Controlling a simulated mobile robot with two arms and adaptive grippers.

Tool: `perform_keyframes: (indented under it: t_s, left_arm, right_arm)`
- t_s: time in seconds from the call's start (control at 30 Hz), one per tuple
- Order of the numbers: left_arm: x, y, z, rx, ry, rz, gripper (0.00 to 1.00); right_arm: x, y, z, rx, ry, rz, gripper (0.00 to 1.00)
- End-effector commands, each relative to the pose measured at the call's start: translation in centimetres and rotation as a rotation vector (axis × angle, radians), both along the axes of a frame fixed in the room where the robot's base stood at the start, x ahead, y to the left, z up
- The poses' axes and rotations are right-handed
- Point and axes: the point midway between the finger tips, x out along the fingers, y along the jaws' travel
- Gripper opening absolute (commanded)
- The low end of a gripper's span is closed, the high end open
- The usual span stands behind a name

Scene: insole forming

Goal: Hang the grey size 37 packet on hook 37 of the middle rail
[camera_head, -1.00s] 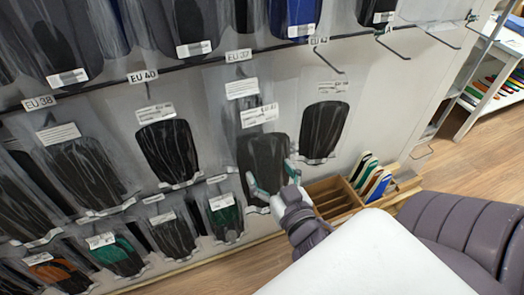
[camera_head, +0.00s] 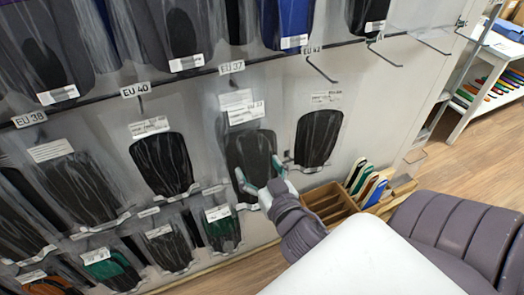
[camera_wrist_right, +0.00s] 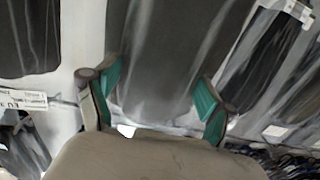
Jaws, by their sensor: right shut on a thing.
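The grey packet (camera_head: 250,152), a clear bag with a dark grey insole and white labels, hangs upright in front of the rail wall. My right gripper (camera_head: 262,183) is shut on its lower part. In the right wrist view the packet (camera_wrist_right: 165,50) fills the space between the green-padded fingers (camera_wrist_right: 158,95). The EU 37 tag (camera_head: 231,67) is on the middle rail (camera_head: 185,77), just above the packet. Another label shows behind the packet's label. The hook under the tag is hidden, so I cannot tell whether the packet touches it. My left gripper is out of view.
A lower row with green packets (camera_head: 222,230) hangs beneath. A wooden box (camera_head: 328,203) with insoles stands at the lower right.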

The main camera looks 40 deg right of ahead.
Motion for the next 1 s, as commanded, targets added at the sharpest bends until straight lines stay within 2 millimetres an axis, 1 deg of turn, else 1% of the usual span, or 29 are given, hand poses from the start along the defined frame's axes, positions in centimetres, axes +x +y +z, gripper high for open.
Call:
perform_keyframes:
  t_s: [0.4,0.67,0.7,1.0]
  left_arm:
    - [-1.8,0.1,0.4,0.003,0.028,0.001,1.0]
    - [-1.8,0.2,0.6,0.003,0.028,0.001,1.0]
    - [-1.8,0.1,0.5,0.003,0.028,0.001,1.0]
    - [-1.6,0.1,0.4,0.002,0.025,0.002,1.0]
  right_arm:
    - [2.5,-0.6,-0.1,-0.001,-0.002,0.002,0.45]
    - [4.0,-0.9,-0.2,-0.001,-0.002,0.001,0.45]
    - [4.2,-1.0,-0.5,0.0,0.0,0.0,0.45]
    - [5.1,-1.2,-1.1,0.002,-0.001,0.0,0.45]
